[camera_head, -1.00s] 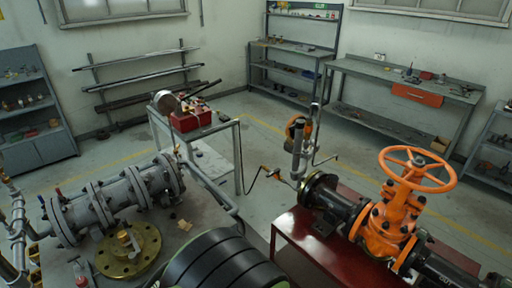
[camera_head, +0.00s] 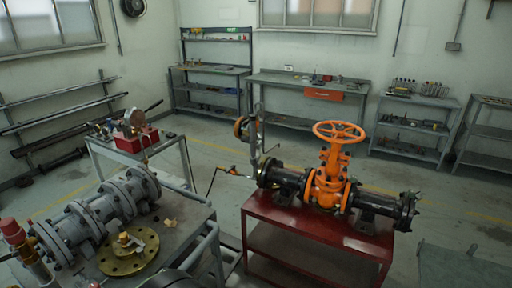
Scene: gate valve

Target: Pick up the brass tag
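A small flat tan piece (camera_head: 170,222) lies on the grey metal table (camera_head: 190,243) at lower left, to the right of the brass flange. It may be the brass tag, but it is too small to tell. The round brass flange (camera_head: 128,256) lies flat on the same table with a small yellowish fitting on top. My gripper is not in view. A dark rounded shape at the bottom edge may be part of my arm.
A grey flanged pipe assembly (camera_head: 100,208) fills the back of the near table. An orange gate valve (camera_head: 328,185) with black pipes stands on a red bench (camera_head: 315,228) to the right. A smaller table with a red toolbox (camera_head: 136,138) stands behind. Open floor lies beyond.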

